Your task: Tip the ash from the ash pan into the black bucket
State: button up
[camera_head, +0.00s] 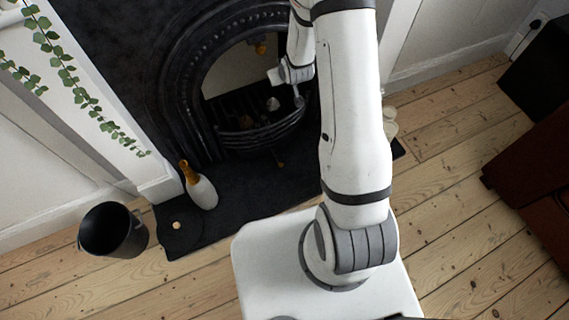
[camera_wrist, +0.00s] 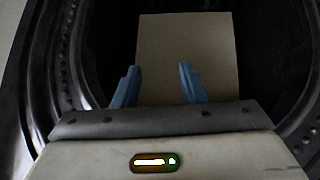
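The black bucket (camera_head: 137,237) stands upright on the floorboards at the lower left in the head view, its open top facing up. I cannot make out the ash pan in either view; the space under the grate is dark. My gripper (camera_wrist: 158,70) shows two blue fingers spread apart with nothing between them in the wrist view. A plain beige panel (camera_wrist: 187,40) lies beyond the fingers, framed by the dark fireplace opening. In the head view my arm reaches into the fireplace arch, above the right side of the grate.
The black cast-iron fireplace (camera_head: 180,110) surrounds a curved grate (camera_head: 262,137) holding a few lumps. A white bottle with an orange top (camera_head: 203,193) stands on the dark hearth (camera_head: 240,205), between bucket and grate. Dark furniture (camera_head: 535,150) is at the right; floorboards there are clear.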

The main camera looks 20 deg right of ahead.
notch_tip(320, 180, down, 24)
jog(key=t+y+b, duration=0.1)
jog(key=t+b, duration=0.1)
jog(key=b, duration=0.5)
jog(key=t+y+b, duration=0.1)
jog(key=t+b, duration=0.2)
jog(key=b, duration=0.5)
send_near(275, 152)
jog(key=shift+w, duration=0.85)
jog(key=shift+s+f, duration=0.3)
jog(key=shift+s, duration=0.05)
jog(key=shift+w, duration=0.1)
jog(key=b+x, duration=0.3)
jog(key=x, duration=0.4)
jog(key=shift+w+a+f+b, duration=0.15)
jog(key=shift+w+b, duration=0.15)
jog(key=shift+c, duration=0.2)
